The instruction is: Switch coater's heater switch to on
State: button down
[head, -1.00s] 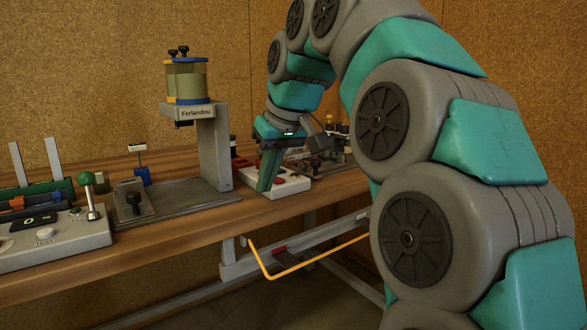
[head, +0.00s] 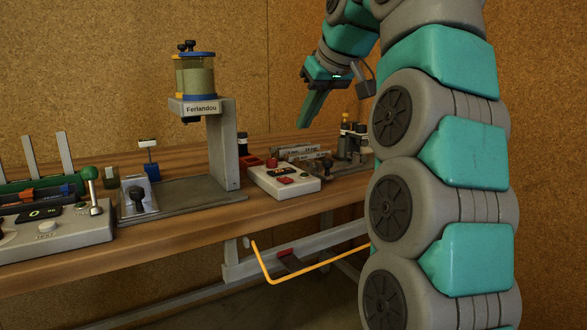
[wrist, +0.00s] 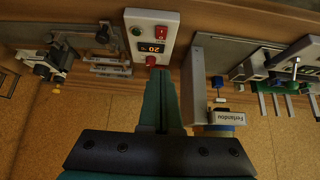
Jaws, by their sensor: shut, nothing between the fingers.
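A white control box (head: 288,186) sits on the bench right of the stand labelled Ferlandou (head: 222,150). On its top are a red switch (head: 286,180), a red knob (head: 272,163), a small display and a dark button. The wrist view shows the red rocker switch (wrist: 161,30) at the box's far end, the display (wrist: 153,48) reading 20 and the red knob (wrist: 152,60) near my fingertips. I cannot tell the switch's position. My gripper (head: 308,121) is shut and empty, raised above and behind the box, apart from it.
The Ferlandou stand carries a yellowish jar (head: 195,76). A grey console (head: 50,236) with a lever stands at the left. Metal blocks (head: 302,153) and small fixtures (head: 352,138) are behind and right of the box. An orange bent bar (head: 310,269) sticks out below the bench.

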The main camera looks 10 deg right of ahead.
jog(key=shift+f, duration=0.1)
jog(key=b, duration=0.3)
send_over(286, 179)
jog(key=s, duration=0.2)
jog(key=f, duration=0.8)
jog(key=shift+d+f, duration=0.1)
jog(key=shift+d, duration=0.2)
jog(key=shift+s+d+f+b, duration=0.1)
jog(key=shift+f+b, duration=0.1)
jog(key=shift+f, duration=0.65)
jog(key=shift+s+f+b, duration=0.1)
jog(key=shift+f+b, duration=0.05)
jog(key=shift+f, duration=0.7)
